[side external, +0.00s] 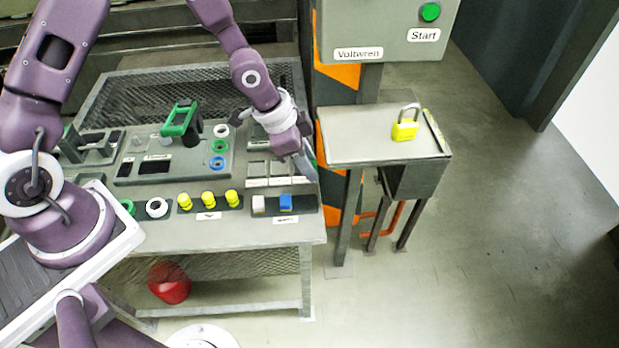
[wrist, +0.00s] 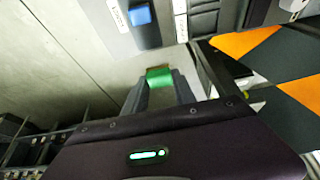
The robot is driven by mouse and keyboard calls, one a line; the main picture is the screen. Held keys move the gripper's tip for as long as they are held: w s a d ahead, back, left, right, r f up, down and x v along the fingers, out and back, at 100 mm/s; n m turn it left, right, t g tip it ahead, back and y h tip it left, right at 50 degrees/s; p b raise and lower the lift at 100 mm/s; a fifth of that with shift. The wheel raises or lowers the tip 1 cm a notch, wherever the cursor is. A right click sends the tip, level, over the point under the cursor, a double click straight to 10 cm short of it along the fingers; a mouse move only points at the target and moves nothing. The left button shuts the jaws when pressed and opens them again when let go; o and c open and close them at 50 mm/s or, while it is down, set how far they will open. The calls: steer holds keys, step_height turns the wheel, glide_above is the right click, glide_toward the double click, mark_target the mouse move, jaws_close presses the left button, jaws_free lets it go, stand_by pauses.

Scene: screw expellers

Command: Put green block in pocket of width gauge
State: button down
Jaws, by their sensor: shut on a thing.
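The green block (wrist: 160,78) sits between the fingertips of my gripper (wrist: 161,86) in the wrist view, and the fingers are shut on it. In the side external view my gripper (side external: 309,167) hangs at the right edge of the workbench, and the block is mostly hidden there. A grey panel with rectangular pockets, which looks like the width gauge (side external: 270,170), lies just left of my gripper. Part of what looks like this panel shows at the top of the wrist view (wrist: 204,20). The block is apart from the pockets.
A side stand with a yellow padlock (side external: 405,130) is right of my gripper.

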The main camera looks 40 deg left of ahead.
steer(key=w+a+f, duration=0.1)
steer(key=w+a, duration=0.2)
steer(key=a, duration=0.4)
steer(key=w+a, duration=0.4)
steer(key=a, duration=0.3)
glide_above(262, 131)
steer(key=shift+s+a+f, duration=0.25)
steer(key=shift+s+a, duration=0.2)
steer(key=shift+s, duration=0.05)
steer(key=shift+f, duration=2.15)
steer(key=shift+f, duration=0.6)
steer(key=shift+f, duration=0.15)
steer(key=shift+f, duration=0.15)
